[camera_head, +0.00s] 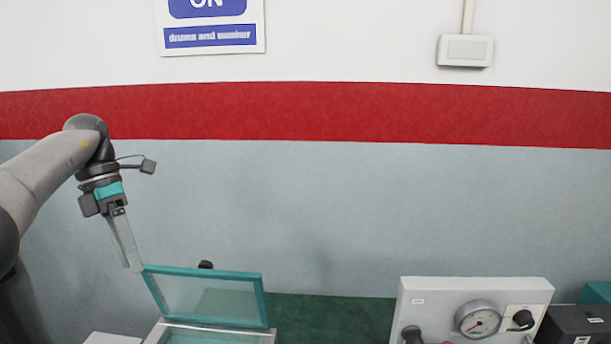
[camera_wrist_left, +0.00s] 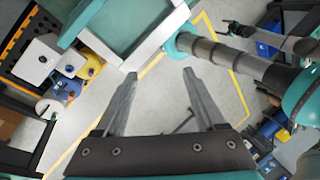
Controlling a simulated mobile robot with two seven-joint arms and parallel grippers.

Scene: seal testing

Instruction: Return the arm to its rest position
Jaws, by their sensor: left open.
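My left gripper (camera_head: 130,262) hangs from the left arm at the left of the head view. Its fingers point down and end close to the upper left corner of a raised teal-framed clear lid (camera_head: 208,297). Whether they touch the lid I cannot tell. In the left wrist view the two fingers of the left gripper (camera_wrist_left: 158,85) are apart, with only floor showing between them. The gripper is open and empty. My right gripper cannot be made out in the head view.
A white panel with a round gauge (camera_head: 478,319) and black knobs stands at the lower right. A dark box (camera_head: 575,325) is beside it. A green surface (camera_head: 335,318) lies between lid and panel. The wall above is clear, with a sign (camera_head: 210,25) and a switch box (camera_head: 465,50).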

